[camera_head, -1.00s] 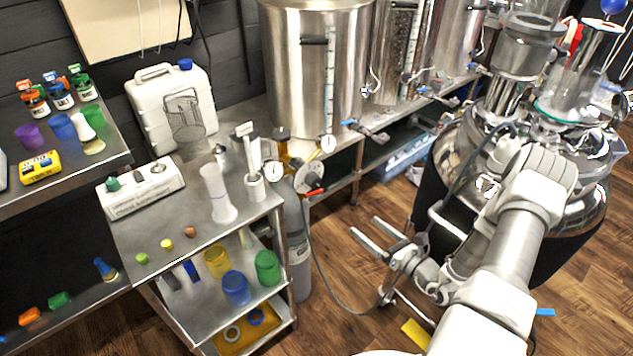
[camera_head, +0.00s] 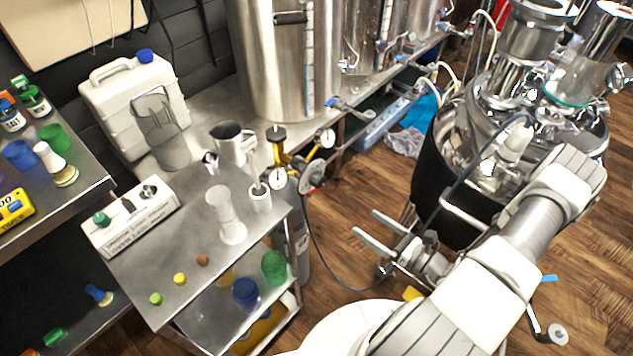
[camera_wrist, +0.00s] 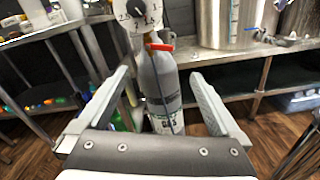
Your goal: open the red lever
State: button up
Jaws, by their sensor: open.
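The red lever (camera_wrist: 160,47) sits at the top of a grey gas cylinder (camera_wrist: 160,85), just below a white dial gauge (camera_wrist: 138,14) in the wrist view. In the head view the red lever (camera_head: 313,190) is small, beside the brass regulator parts at the right edge of the steel cart. My gripper (camera_head: 365,222) is open and empty, to the right of the cylinder and apart from it. In the wrist view my gripper's fingers (camera_wrist: 160,75) spread on either side of the cylinder, which stands beyond them. The lever lies between and above the fingertips in that view.
The steel cart (camera_head: 140,285) holds a white control box (camera_head: 130,215) and clear cylinders. A large steel pot (camera_head: 270,60) stands on the back bench. A shiny vessel (camera_head: 450,165) stands near my arm. A dark hose (camera_head: 325,250) hangs from the regulator. Wood floor is open before the cylinder.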

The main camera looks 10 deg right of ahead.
aim_at(315, 190)
jog(key=x, duration=1.7)
jog(key=shift+b, duration=0.35)
jog(key=shift+w+a, duration=0.1)
jog(key=c, duration=1.1)
